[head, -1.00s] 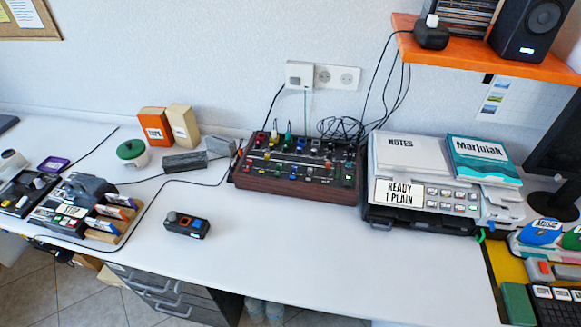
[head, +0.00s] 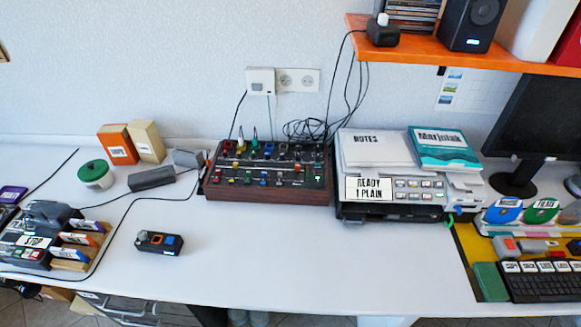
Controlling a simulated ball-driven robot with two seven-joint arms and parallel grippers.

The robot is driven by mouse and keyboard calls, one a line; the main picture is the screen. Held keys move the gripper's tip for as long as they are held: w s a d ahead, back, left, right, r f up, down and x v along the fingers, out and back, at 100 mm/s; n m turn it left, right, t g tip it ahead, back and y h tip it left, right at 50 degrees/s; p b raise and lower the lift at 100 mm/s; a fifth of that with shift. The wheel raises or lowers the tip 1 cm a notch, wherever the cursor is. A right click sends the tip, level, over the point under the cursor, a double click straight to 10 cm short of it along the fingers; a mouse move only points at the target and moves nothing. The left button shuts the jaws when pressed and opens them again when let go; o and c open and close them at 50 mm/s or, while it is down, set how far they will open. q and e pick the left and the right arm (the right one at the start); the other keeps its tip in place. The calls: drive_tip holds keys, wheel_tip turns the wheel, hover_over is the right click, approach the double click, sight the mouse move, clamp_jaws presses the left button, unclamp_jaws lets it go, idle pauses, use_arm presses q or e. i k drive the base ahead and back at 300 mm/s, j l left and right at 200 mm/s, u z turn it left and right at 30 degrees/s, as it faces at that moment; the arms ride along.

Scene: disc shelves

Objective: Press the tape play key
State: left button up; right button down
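At the left edge stands a dark device (head: 22,258) with a white label that seems to read STOP and small coloured keys on its front. Labelled cartridges (head: 84,240) sit beside it on a wooden rack. A small black box (head: 160,243) with a knob, an orange-framed button and a blue button lies alone on the white desk. I cannot make out a key marked play on either one. Neither of my grippers is in view.
A wood-sided mixer panel (head: 268,175) stands at mid-desk, with a printer (head: 395,212) right of it. A keyboard (head: 545,282) and a monitor (head: 540,120) are at the right. Cables run across the left desk. The front middle of the white desk (head: 300,260) is clear.

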sight(20, 252)
drive_tip(key=u, duration=1.65)
